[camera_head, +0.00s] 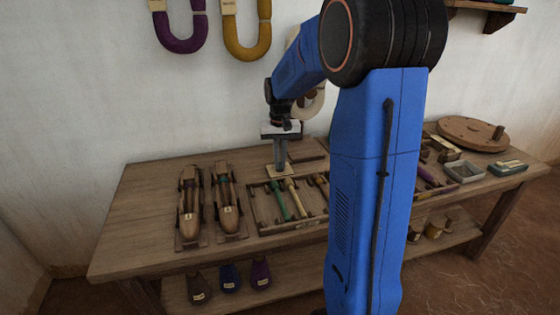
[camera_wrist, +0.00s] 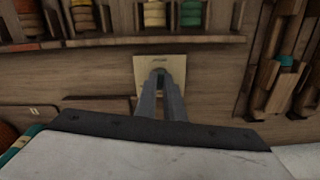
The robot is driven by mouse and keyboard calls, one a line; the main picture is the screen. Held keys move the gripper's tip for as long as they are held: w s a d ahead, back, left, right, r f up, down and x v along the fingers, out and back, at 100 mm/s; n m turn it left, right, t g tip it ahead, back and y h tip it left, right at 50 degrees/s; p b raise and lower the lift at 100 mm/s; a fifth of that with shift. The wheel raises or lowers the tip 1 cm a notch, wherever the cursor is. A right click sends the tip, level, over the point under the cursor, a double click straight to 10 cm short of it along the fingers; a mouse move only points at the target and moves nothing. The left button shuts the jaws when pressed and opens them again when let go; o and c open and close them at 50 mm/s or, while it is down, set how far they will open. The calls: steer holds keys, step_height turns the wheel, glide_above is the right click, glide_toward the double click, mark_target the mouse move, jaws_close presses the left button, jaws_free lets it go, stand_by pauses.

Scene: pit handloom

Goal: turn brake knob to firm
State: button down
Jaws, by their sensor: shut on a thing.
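A small cream plate (camera_wrist: 145,66) lies on the table top, with tiny lettering too small to read. It also shows in the head view (camera_head: 288,173). My gripper (camera_wrist: 160,78) points down at the plate, and its two fingers are close together over the plate's middle. The gripper is shut on the brake knob, which is mostly hidden between and behind the fingertips. I cannot tell which setting the knob points to. In the head view my gripper (camera_head: 281,166) stands upright over the plate, behind the bobbin tray.
A tray (camera_head: 262,229) with green and cream bobbins lies just in front of the plate. Two wooden shuttles (camera_head: 190,205) (camera_head: 227,200) lie on the left. A round wooden disc (camera_head: 470,132) is at the far right. Yarn hanks (camera_head: 245,45) hang on the wall behind.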

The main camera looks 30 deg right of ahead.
mark_target(280, 163)
steer(key=m, duration=0.5)
steer(key=shift+m, duration=2.4)
steer(key=c, duration=1.9)
jaws_free()
steer(key=shift+o, duration=0.2)
steer(key=shift+r, duration=0.15)
step_height(280, 163, up, 17)
